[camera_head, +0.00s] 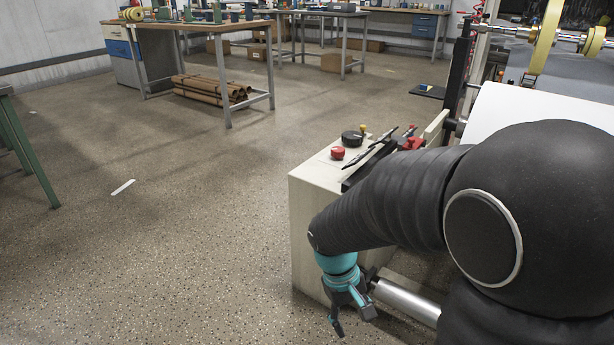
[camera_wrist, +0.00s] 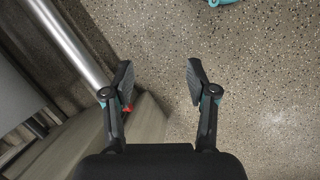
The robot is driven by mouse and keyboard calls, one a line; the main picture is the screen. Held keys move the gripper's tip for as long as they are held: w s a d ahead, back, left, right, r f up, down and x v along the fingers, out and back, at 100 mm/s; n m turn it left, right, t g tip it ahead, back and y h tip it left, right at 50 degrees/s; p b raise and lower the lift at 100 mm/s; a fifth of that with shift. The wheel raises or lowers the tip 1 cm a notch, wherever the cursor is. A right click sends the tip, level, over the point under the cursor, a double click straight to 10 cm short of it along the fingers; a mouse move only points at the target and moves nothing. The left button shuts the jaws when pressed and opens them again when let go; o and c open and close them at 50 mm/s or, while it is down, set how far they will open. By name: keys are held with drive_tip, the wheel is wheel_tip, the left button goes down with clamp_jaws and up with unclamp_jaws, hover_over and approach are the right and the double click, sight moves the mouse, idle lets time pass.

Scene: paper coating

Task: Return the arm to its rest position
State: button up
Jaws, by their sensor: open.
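My gripper (camera_head: 352,318) hangs low at the end of my dark-sleeved arm in the head view, beside the front of a pale machine cabinet (camera_head: 312,222). In the wrist view my gripper (camera_wrist: 159,84) is open, with its two dark fingers spread apart. Nothing is between the fingers, and speckled floor shows beyond them. A silver roller (camera_head: 405,300) lies close to the gripper in the head view. The roller also shows at the upper left of the wrist view (camera_wrist: 72,42). My arm hides part of the machine.
The cabinet top carries a red knob (camera_head: 337,153) and a black knob (camera_head: 352,137). A white sheet (camera_head: 530,112) is on the machine at right. A workbench (camera_head: 190,27) stands at the back left, with cardboard tubes (camera_head: 205,90) under it.

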drive_tip(key=s+d+r+m+t+y, duration=0.1)
drive_tip(key=s+d+r+m+t, duration=0.1)
drive_tip(key=r, duration=0.7)
drive_tip(key=s+d+r+m+t+y+p, duration=0.1)
drive_tip(key=s+d+r+m+t, duration=0.1)
drive_tip(key=s+d+r+t, duration=0.2)
drive_tip(key=s+r+t, duration=0.1)
drive_tip(key=s+r, duration=0.2)
drive_tip(key=r, duration=0.3)
drive_tip(key=shift+d+m+y, duration=0.2)
drive_tip(key=shift+m+y, duration=0.2)
drive_tip(key=shift+s, duration=0.1)
